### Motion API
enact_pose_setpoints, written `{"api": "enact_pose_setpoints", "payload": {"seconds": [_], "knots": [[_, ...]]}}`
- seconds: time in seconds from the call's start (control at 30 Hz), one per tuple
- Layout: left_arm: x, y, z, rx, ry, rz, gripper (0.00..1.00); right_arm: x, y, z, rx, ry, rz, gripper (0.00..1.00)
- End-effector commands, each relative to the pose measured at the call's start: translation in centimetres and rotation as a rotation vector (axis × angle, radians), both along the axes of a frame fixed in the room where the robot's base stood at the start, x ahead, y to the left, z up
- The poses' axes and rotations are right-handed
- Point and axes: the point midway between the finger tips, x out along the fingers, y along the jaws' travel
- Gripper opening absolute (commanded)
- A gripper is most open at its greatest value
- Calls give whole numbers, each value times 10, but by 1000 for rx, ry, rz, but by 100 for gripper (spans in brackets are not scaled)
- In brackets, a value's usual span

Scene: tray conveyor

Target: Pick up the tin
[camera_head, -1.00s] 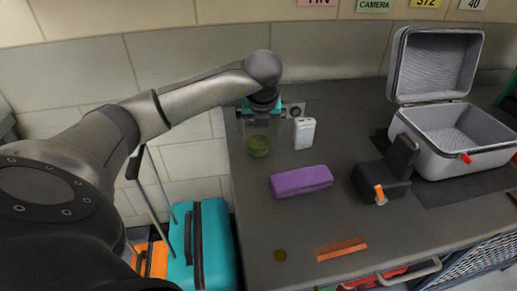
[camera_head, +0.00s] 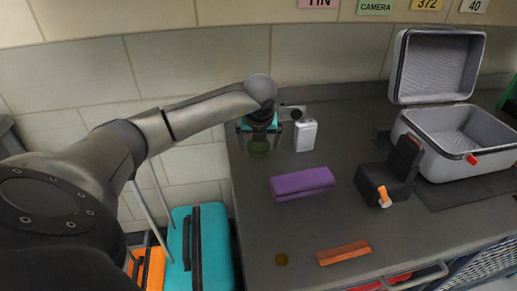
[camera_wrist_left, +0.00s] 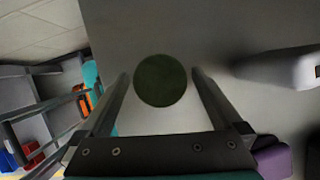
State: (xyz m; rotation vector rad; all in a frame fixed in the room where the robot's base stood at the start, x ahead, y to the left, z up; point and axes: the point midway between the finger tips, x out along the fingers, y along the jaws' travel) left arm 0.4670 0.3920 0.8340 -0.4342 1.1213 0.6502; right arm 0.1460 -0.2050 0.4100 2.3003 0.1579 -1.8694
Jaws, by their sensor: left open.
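The tin (camera_head: 259,149) is a small round green tin standing on the grey counter near its left edge. In the left wrist view the tin's dark green round top (camera_wrist_left: 161,80) lies between the two fingers. My left gripper (camera_head: 259,143) is open and over the tin from above, with one finger on each side. The wrist view shows a gap between the tin and each finger (camera_wrist_left: 160,78). The gripper partly hides the tin in the head view. My right gripper does not show.
A white box (camera_head: 305,135) stands just right of the gripper. A black holder (camera_head: 385,178) and an open grey case (camera_head: 457,163) are at right.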

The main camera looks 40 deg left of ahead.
Motion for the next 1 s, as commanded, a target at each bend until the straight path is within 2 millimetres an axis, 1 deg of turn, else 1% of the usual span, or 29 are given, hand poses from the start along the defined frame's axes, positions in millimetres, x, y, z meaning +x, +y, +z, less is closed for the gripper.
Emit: {"api": "enact_pose_setpoints", "payload": {"seconds": [0.1,0.8,0.83,1.0], "knots": [[0,0,0,0,0,0,99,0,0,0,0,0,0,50],[0,0,1,0,0,0,20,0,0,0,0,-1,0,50],[0,0,1,1,-1,0,18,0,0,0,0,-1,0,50],[0,0,1,0,-1,0,18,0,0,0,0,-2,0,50]]}}
